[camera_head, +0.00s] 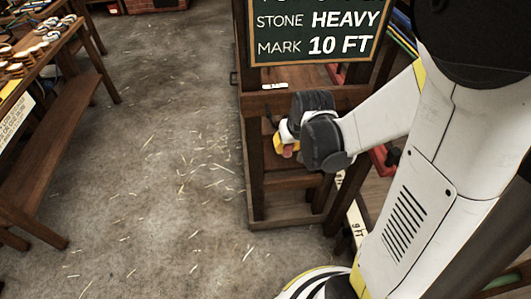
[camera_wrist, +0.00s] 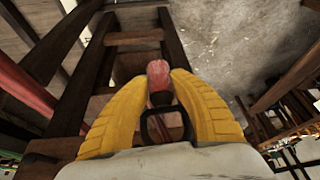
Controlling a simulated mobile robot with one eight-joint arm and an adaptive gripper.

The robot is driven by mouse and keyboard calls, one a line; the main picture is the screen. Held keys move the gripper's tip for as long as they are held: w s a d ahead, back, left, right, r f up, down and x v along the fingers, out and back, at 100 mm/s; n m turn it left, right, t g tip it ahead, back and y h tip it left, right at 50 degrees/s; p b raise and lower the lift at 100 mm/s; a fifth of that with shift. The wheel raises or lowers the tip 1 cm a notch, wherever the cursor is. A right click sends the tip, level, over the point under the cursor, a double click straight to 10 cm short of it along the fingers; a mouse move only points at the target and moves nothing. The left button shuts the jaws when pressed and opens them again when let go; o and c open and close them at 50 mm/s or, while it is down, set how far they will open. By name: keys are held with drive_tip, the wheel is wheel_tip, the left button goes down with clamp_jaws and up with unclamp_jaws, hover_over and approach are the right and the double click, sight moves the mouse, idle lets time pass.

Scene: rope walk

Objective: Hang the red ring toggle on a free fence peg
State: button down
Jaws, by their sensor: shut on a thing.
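My gripper (camera_head: 284,147) is beside the wooden frame, with my arm reaching in from the right. Its yellow fingers also show in the wrist view (camera_wrist: 160,88), closed around the red ring toggle (camera_wrist: 158,72). The toggle has a reddish, rounded end that sticks out past the fingertips. A dark loop (camera_wrist: 146,128) shows between the fingers, close to the palm. In the head view only a small pinkish bit of the toggle (camera_head: 288,153) shows below the fingers. I cannot make out any fence peg clearly in either view.
A dark wooden frame (camera_head: 254,165) stands right by my gripper, with a chalkboard (camera_head: 318,30) above it. A wooden table (camera_head: 48,48) with several round items and a bench (camera_head: 60,140) are at left. The straw-strewn floor (camera_head: 170,190) between is open.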

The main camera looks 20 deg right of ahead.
drive_tip(key=w+d+f+b, duration=0.1)
drive_tip(key=w+d+b, duration=0.1)
drive_tip(key=w+d, duration=0.4)
drive_tip(key=shift+w+d+m, duration=0.35)
drive_tip(key=shift+w+m, duration=0.05)
drive_tip(key=shift+w, duration=0.65)
idle(0.4)
idle(0.6)
drive_tip(key=c, duration=1.1)
unclamp_jaws()
drive_tip(key=shift+c, duration=0.2)
